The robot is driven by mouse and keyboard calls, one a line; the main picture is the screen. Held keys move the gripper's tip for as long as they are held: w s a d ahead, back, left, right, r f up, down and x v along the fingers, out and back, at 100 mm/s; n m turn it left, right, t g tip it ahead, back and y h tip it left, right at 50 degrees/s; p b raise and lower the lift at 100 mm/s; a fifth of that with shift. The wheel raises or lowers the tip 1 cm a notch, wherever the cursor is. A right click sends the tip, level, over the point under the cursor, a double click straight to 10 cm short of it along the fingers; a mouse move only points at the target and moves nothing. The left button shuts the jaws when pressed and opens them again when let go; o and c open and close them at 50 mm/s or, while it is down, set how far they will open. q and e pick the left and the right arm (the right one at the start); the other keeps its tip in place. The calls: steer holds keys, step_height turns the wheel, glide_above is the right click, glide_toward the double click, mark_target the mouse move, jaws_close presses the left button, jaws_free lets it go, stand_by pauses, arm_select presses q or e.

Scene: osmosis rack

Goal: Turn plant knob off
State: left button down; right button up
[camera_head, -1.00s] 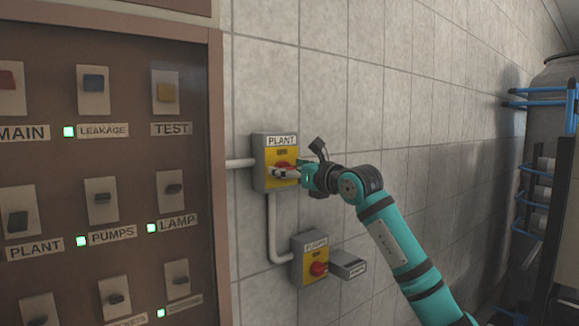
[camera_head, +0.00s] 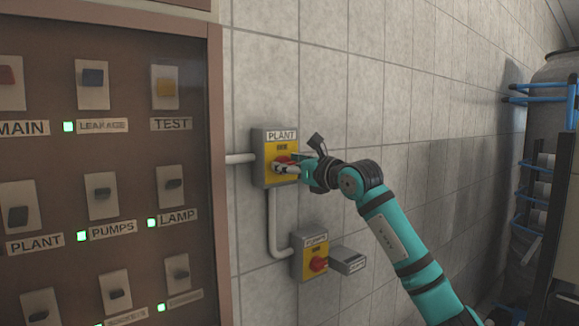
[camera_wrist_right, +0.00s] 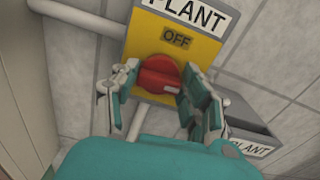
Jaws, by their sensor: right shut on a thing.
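The plant knob is a red rotary knob (camera_wrist_right: 159,75) on a yellow-faced switch box (camera_head: 262,168) labelled PLANT, mounted on the tiled wall. An OFF window (camera_wrist_right: 176,38) shows above the knob in the right wrist view. My right gripper (camera_head: 287,167) is at the box, and its fingers (camera_wrist_right: 155,87) sit on both sides of the red knob, shut on it. In the head view the fingers partly cover the knob. My left gripper is not in view.
A second yellow switch box (camera_head: 311,257) labelled PUMPS, with a red knob and an open grey cover, sits below. A brown panel (camera_head: 215,200) with several labelled switches and green lights stands at left. Blue-piped equipment (camera_head: 545,150) stands at right.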

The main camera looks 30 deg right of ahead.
steer(key=shift+a+f+n, duration=0.15)
steer(key=shift+n, duration=4.15)
steer(key=shift+a+f+n, duration=0.1)
steer(key=shift+f+n, duration=0.05)
steer(key=shift+n, duration=4.15)
steer(key=o, duration=1.1)
steer(key=shift+o, duration=0.2)
steer(key=s, duration=1.2)
steer(key=shift+d, duration=0.45)
